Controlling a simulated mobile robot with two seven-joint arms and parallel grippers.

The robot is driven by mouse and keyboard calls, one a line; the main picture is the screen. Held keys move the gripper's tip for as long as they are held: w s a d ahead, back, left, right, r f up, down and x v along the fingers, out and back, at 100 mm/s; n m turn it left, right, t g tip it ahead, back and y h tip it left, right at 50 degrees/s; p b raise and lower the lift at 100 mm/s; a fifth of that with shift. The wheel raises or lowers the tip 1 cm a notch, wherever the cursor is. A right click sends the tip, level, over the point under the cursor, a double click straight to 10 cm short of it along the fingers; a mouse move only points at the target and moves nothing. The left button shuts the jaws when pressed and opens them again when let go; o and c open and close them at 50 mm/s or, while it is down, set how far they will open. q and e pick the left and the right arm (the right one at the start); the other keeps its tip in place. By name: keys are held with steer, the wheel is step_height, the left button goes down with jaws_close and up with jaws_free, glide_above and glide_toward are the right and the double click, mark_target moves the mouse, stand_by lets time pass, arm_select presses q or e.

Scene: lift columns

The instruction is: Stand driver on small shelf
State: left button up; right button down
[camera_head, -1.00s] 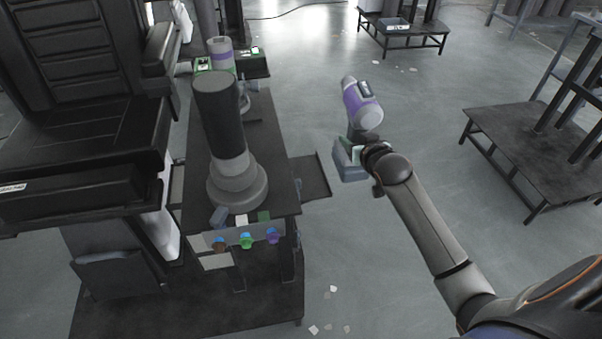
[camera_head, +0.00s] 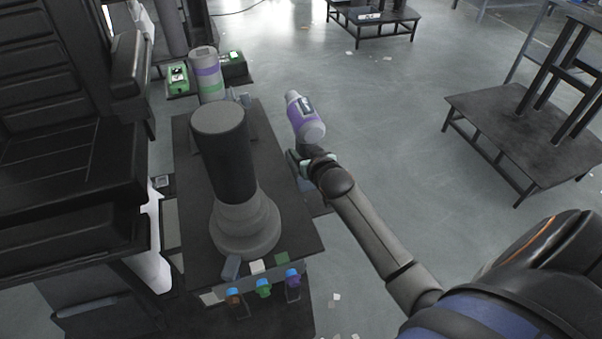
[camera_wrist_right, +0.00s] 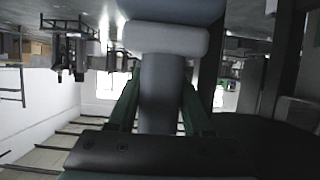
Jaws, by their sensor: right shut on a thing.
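The driver (camera_head: 306,120), with a purple and grey body, is held in my right gripper (camera_head: 316,162) in the head view. Its body is above the gripper, and part of its blue-grey base shows beside and below the fingers. In the right wrist view, the green fingers of the gripper (camera_wrist_right: 160,95) are shut around the grey handle, with the driver's pale block (camera_wrist_right: 165,39) beyond. A small dark shelf (camera_head: 318,207) juts from the right side of the column's table, partly hidden behind my right arm. I cannot tell the gap between driver and shelf. My left gripper is out of view.
A dark lift column (camera_head: 224,155) on a round grey base stands on the table (camera_head: 296,225). Coloured knobs (camera_head: 263,288) line its front edge. A banded cylinder (camera_head: 207,72) and a green item (camera_head: 178,77) are behind. A black seat (camera_head: 60,170) is left.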

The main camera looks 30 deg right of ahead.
step_height(320, 180, down, 2)
steer(key=shift+f, duration=0.1)
step_height(320, 180, down, 3)
steer(key=shift+r+b, duration=0.15)
steer(key=shift+b, duration=0.45)
steer(key=shift+w+f, duration=0.1)
steer(key=shift+f, duration=0.25)
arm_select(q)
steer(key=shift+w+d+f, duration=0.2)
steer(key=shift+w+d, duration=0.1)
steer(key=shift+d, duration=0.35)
arm_select(e)
steer(key=c, duration=0.8)
jaws_free()
steer(key=shift+f, duration=0.4)
steer(key=o, duration=0.5)
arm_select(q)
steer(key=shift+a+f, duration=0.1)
arm_select(e)
steer(key=shift+r, duration=0.15)
